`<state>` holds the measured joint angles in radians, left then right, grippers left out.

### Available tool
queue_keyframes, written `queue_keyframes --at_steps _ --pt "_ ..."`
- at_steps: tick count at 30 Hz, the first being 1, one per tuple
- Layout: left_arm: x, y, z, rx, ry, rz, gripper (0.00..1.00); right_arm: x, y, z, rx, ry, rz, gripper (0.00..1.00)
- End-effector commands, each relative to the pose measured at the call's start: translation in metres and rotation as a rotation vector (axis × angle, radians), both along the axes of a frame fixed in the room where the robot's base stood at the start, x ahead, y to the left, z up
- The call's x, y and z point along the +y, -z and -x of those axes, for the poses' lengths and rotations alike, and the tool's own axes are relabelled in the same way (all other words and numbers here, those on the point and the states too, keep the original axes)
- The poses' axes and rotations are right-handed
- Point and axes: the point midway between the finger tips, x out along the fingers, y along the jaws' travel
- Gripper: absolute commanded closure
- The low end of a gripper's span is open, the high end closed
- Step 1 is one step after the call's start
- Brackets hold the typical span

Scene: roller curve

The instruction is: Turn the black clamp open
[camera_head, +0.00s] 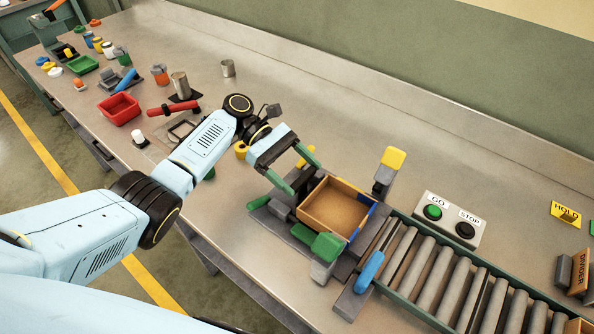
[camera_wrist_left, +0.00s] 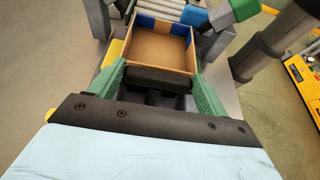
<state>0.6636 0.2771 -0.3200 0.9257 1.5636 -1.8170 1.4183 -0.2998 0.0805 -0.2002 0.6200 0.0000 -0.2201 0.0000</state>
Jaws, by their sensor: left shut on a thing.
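My left gripper (camera_head: 302,177) reaches over the left side of a small wooden box (camera_head: 334,208), its green fingers pointing toward the box. In the left wrist view a black block, seemingly the handle of the black clamp (camera_wrist_left: 158,79), lies between the two fingers against the near side of the box. The left gripper is shut on this black clamp. A green-handled clamp (camera_head: 327,246), a yellow-handled one (camera_head: 393,158) and a blue-handled one (camera_head: 369,271) stand around the box. My right gripper is not in view.
A roller conveyor (camera_head: 450,283) runs from the box toward the lower right. A GO/STOP button panel (camera_head: 449,221) stands behind it. A red tray (camera_head: 119,109) and several small items lie at the far left. The bench behind the box is mostly clear.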

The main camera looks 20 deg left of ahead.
Motion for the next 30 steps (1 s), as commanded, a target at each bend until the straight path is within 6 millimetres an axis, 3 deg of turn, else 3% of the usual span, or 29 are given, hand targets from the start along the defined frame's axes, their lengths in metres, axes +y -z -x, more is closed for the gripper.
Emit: queue_keyframes --at_steps 3,4,8,20,23,30 --pt "-0.001 0.001 0.001 0.001 0.005 -0.001 0.46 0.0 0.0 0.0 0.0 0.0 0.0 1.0" --pt "-0.001 0.001 0.001 0.0 0.005 -0.001 0.2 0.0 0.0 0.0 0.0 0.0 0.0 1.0" --pt "-0.001 0.001 0.001 0.001 0.004 0.0 0.03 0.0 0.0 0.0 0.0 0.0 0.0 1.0" --pt "0.006 -0.002 -0.002 -0.001 0.0 -0.002 0.02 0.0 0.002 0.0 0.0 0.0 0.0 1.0" --pt "0.019 -0.007 -0.008 -0.001 -0.001 -0.003 0.02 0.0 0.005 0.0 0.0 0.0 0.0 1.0" --pt "0.068 -0.028 -0.027 -0.002 -0.001 -0.001 0.02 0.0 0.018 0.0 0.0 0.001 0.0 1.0"
